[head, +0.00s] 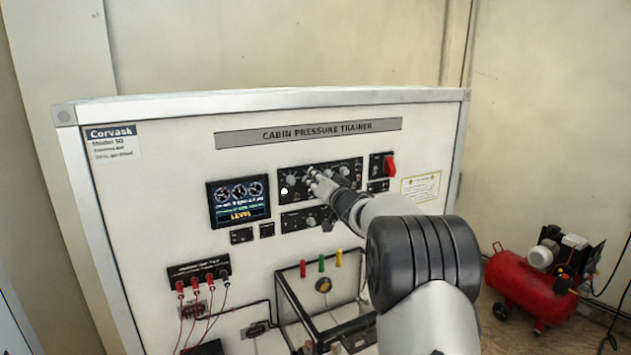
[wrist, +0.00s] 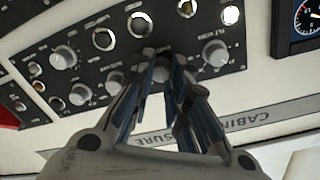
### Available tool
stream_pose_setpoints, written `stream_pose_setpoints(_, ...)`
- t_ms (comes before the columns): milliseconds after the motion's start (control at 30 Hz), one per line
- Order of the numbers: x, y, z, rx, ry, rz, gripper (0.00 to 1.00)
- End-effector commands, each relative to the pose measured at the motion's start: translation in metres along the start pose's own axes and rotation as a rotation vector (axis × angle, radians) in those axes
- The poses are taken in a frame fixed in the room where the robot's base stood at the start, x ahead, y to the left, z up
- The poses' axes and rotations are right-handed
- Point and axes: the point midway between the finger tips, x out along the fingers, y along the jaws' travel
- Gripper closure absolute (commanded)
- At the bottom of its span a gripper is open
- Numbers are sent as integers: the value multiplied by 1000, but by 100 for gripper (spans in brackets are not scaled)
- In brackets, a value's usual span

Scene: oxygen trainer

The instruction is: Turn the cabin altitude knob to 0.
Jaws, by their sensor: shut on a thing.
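The cabin pressure trainer (head: 170,215) is an upright white panel with a black upper control strip (head: 330,166) carrying several grey knobs. My gripper (head: 314,176) reaches this strip from the right, left of its middle. In the wrist view, where the panel appears upside down, my gripper (wrist: 166,68) has its fingertips closed around a knob (wrist: 163,74) on the strip. The fingers mostly hide that knob, so its pointer, scale and label cannot be read. A free grey knob (wrist: 214,53) sits to its right in the wrist view.
A gauge display (head: 239,202) is left of the strip, and a red switch (head: 390,165) is right of it. A clear box (head: 322,300) juts out below. Red plugs with leads (head: 196,285) are at lower left. A red compressor (head: 530,288) stands on the floor at right.

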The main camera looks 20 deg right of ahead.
Motion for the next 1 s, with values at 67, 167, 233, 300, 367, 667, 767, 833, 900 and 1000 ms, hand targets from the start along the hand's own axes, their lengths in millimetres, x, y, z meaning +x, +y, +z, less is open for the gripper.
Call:
stream_pose_setpoints(67,0,0,0,-27,2,-1,100)
stream_pose_setpoints(167,0,0,0,-76,4,-2,100)
stream_pose_setpoints(233,0,0,0,-122,6,-3,100)
stream_pose_setpoints(300,0,0,1,-177,8,-4,100)
stream_pose_setpoints(367,0,0,1,-228,9,-5,100)
stream_pose_setpoints(667,0,0,1,-512,19,-12,100)
stream_pose_setpoints(767,0,0,1,-609,22,-14,100)
stream_pose_setpoints(833,0,0,2,-676,24,-16,100)
stream_pose_setpoints(900,0,0,2,-741,27,-17,100)
stream_pose_setpoints(1000,0,0,2,-837,30,-19,100)
